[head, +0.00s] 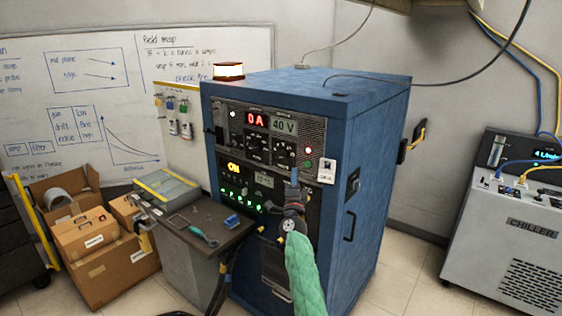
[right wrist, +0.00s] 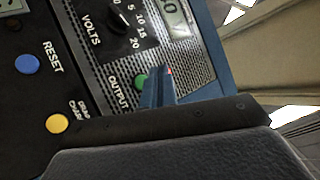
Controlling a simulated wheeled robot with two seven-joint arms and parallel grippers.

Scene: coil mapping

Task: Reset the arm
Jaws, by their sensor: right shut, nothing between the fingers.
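My right gripper (head: 294,177) is shut and empty in front of the blue power cabinet (head: 345,130), its green-sleeved arm rising from below. In the right wrist view its closed blue fingers (right wrist: 160,88) appear just beside the green OUTPUT button (right wrist: 140,82); I cannot tell whether they touch the panel. A blue RESET button (right wrist: 27,64) and a yellow button (right wrist: 58,124) lie to the left. A black VOLTS knob (right wrist: 125,20) is above. My left gripper is not in view.
A side table (head: 205,258) with a wrench (head: 203,235) and small items stands left of the cabinet. Cardboard boxes (head: 110,270) sit further left. A grey chiller (head: 520,235) stands at right. Floor between cabinet and chiller is clear.

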